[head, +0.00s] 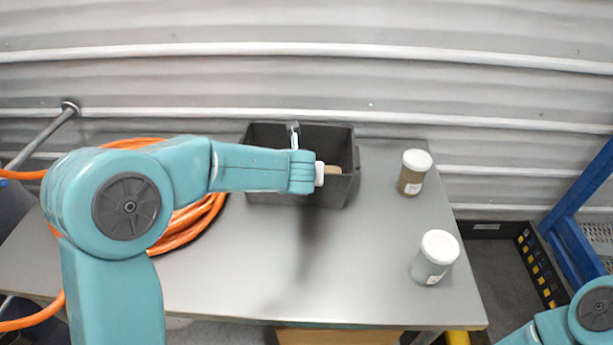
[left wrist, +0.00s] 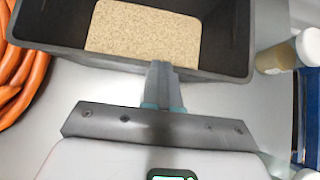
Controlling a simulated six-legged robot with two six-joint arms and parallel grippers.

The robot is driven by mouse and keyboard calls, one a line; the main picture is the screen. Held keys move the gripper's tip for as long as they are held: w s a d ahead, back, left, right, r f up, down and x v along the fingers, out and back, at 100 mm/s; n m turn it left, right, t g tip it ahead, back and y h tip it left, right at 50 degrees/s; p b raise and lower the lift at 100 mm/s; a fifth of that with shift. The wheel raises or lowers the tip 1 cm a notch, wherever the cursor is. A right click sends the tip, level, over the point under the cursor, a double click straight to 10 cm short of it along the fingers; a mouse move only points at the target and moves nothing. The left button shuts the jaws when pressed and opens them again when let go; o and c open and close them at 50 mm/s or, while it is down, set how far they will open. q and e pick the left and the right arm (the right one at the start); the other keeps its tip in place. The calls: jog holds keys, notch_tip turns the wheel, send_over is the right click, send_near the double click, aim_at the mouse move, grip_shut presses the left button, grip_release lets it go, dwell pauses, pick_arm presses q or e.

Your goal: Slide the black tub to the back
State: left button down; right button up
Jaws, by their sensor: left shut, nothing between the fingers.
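The black tub (head: 260,140) stands on the grey table near its back edge, close to the corrugated wall. In the head view my left arm covers part of the tub and hides the fingers. My right gripper is out of view; only part of that arm shows at the lower right.
Two white-lidded jars, a brown one (head: 412,181) and a grey one (head: 432,262), stand right of the tub. A coiled orange hose (head: 190,229) lies to its left. The corrugated wall (head: 400,88) is behind the table (head: 350,270), whose front middle is clear.

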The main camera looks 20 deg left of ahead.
pick_arm(q)
jog(key=w, duration=0.1)
jog(key=w+a+p, duration=0.1)
jog(key=w, duration=0.1)
jog(key=shift+w+a+f, duration=0.1)
jog(key=shift+a, duration=0.05)
dwell(0.3)
